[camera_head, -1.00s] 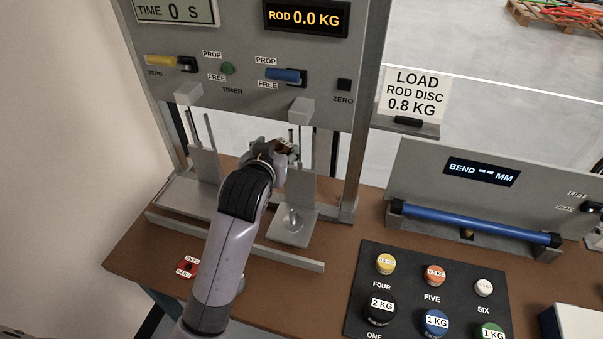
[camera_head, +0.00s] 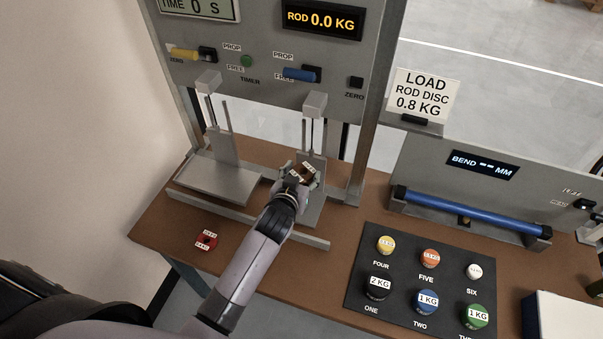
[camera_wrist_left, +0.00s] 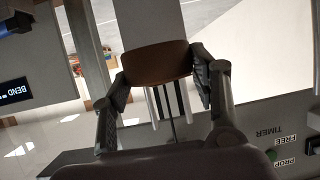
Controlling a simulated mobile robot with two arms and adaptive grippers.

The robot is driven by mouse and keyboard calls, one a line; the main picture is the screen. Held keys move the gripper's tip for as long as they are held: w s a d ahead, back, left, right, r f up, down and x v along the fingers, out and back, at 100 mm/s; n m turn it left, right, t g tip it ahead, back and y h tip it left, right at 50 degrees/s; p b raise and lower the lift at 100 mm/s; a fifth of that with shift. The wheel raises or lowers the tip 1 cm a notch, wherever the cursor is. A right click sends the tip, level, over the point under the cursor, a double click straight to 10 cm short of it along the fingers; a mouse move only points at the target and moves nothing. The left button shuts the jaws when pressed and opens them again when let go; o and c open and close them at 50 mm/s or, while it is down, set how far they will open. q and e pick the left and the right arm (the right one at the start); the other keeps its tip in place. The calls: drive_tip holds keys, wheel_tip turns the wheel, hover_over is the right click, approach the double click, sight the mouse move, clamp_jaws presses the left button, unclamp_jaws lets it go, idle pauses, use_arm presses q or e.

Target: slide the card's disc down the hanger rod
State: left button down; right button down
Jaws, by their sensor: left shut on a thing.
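In the left wrist view the disc (camera_wrist_left: 157,62) sits between the two fingers (camera_wrist_left: 160,78). The thin dark rod (camera_wrist_left: 172,128) runs from the disc toward the frame. I cannot tell whether the disc is around the rod or just beside it. The card (camera_head: 421,95) reads LOAD ROD DISC 0.8 KG. The rod display (camera_head: 322,20) reads 0.0 KG. My right gripper is not in view.
A red disc (camera_head: 206,240) lies on the brown table at the left. A black board (camera_head: 355,262) holds several labelled weights at the front right. The bend rig with a blue bar (camera_head: 468,212) stands behind it. Another hanger station (camera_head: 215,180) stands left of my gripper.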

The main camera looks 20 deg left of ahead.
use_arm(q)
drive_tip(key=shift+r, duration=0.2)
drive_tip(key=shift+f+b, duration=0.65)
drive_tip(key=shift+f, duration=0.25)
drive_tip(key=shift+f+b, duration=1.55)
drive_tip(key=shift+f, duration=0.5)
drive_tip(key=shift+p, duration=0.5)
drive_tip(key=shift+f+b, duration=0.75)
drive_tip(key=shift+f, duration=0.2)
drive_tip(key=shift+f+b, duration=1.55)
drive_tip(key=shift+f, duration=0.5)
